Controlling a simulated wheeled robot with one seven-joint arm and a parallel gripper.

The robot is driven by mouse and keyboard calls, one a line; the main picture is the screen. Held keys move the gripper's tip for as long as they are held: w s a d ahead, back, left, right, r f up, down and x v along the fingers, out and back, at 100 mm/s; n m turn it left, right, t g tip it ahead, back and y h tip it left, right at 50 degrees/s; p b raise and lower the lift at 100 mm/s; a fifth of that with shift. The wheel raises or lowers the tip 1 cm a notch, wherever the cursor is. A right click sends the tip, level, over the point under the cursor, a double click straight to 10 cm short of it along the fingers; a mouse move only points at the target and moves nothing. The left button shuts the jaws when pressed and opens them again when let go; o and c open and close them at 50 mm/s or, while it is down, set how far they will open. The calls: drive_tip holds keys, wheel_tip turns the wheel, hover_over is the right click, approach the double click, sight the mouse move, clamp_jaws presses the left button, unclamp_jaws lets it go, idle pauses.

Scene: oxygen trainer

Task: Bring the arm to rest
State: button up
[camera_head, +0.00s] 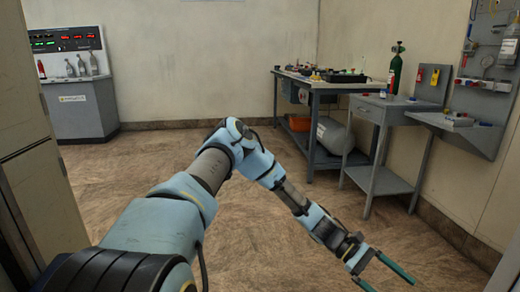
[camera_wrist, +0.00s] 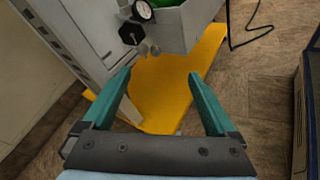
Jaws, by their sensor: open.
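My arm stretches from the lower left of the head view, bends at the elbow and slopes down to the right. My gripper (camera_head: 389,275) is at the lower right of the head view, above the brown floor. In the wrist view my gripper (camera_wrist: 160,82) has two teal fingers spread wide, with nothing held between them. Beyond the fingers are a yellow base plate (camera_wrist: 180,88) and a grey cabinet with a round gauge (camera_wrist: 143,10) and a black knob (camera_wrist: 131,33). The fingers appear apart from these.
A workbench (camera_head: 325,86) with small parts stands at the back right, beside a side table (camera_head: 385,108) and a green cylinder (camera_head: 396,70). A wall shelf (camera_head: 462,128) is at the right. A console (camera_head: 78,95) stands at the back left. The middle floor (camera_head: 130,165) is clear.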

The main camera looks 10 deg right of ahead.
drive_tip(key=w+a+r+m+t+y, duration=0.1)
drive_tip(key=w+a+r+t+y, duration=0.25)
drive_tip(key=a, duration=0.75)
drive_tip(key=w+a+r+m+t+y, duration=0.25)
drive_tip(key=w+a+r, duration=0.2)
drive_tip(key=a, duration=0.75)
drive_tip(key=w+a+r+m+t+y, duration=0.15)
drive_tip(key=w+a+r+t, duration=0.3)
drive_tip(key=a, duration=0.65)
drive_tip(key=s+a+r+t+y, duration=0.1)
drive_tip(key=s+a+r+t, duration=0.15)
drive_tip(key=a+r, duration=0.65)
wheel_tip(320, 180, up, 19)
drive_tip(key=w+a+p, duration=0.1)
drive_tip(key=p, duration=2)
drive_tip(key=shift+a+f+n+t, duration=0.15)
drive_tip(key=shift+a+n+t, duration=0.15)
drive_tip(key=shift+n, duration=0.1)
